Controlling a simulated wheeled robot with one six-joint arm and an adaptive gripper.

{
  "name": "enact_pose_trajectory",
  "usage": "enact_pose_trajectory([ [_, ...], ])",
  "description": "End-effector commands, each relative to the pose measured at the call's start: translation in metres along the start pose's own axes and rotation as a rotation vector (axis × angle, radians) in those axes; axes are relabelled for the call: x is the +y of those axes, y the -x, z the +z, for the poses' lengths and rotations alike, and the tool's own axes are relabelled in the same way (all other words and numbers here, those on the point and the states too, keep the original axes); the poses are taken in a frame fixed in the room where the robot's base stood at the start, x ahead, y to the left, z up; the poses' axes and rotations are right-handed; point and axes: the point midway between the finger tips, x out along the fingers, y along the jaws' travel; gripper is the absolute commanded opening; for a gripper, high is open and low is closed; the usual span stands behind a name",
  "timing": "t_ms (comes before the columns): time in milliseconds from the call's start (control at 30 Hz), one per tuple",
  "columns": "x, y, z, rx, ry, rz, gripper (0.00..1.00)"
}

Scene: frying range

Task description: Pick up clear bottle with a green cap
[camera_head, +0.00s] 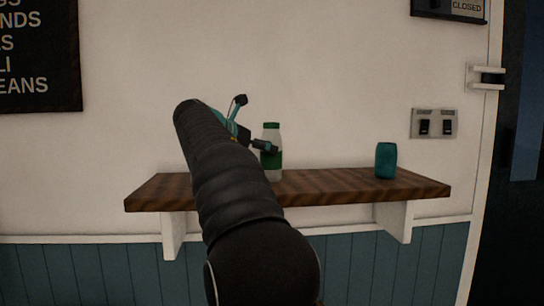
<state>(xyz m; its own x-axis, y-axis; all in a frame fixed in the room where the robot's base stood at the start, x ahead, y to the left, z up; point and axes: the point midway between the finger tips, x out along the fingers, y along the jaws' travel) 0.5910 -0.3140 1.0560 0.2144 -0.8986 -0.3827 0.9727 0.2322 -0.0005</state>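A clear bottle (272,134) with a green cap and a green label stands upright on a brown wooden wall shelf (330,185). My gripper (252,122) is at the end of my black arm, just left of the bottle. Its two fingers are spread apart, one up near the top left and one low in front of the bottle's label. The lower finger overlaps the bottle in the picture; I cannot tell whether it touches.
A teal can (386,160) stands on the shelf's right part, with clear shelf between it and the bottle. White brackets (392,222) hold the shelf. A switch plate (434,123) is on the wall at the right, and a black menu board (38,55) hangs upper left.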

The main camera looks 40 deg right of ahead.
Motion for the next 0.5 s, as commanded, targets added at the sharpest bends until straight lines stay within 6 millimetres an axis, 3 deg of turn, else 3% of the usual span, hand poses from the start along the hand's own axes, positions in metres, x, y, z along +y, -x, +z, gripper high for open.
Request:
enact_pose_trajectory([
  [233, -0.002, -0.013, -0.001, 0.0, 0.0, -0.001, 0.93],
  [500, -0.006, -0.049, -0.002, 0.001, 0.001, -0.001, 0.93],
])
